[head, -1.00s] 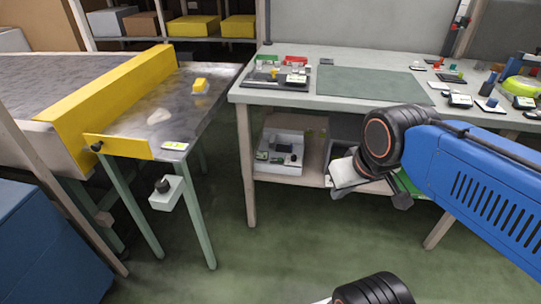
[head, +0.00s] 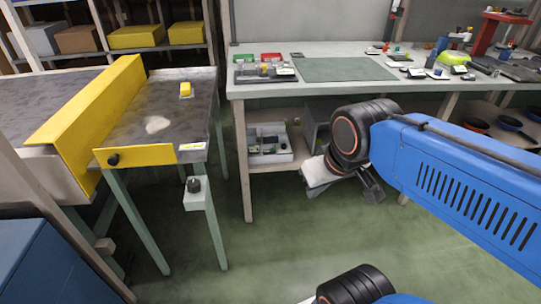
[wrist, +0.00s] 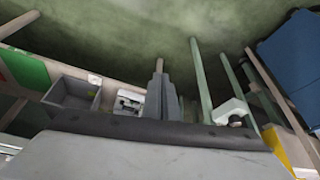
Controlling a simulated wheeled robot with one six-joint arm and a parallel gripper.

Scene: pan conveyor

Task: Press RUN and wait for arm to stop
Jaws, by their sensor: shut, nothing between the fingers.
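No button marked RUN can be read in these views. A pale control box (head: 196,200) with a dark knob on top hangs on a green leg of the metal-topped conveyor table (head: 135,125). It also shows in the wrist view (wrist: 230,112), right of the fingers.
A workbench (head: 345,72) with a green mat and many small items stands at the back right. A white bin (head: 270,150) is on its lower shelf. A blue cabinet (head: 50,255) stands at front left. The green floor between table and bench is open.

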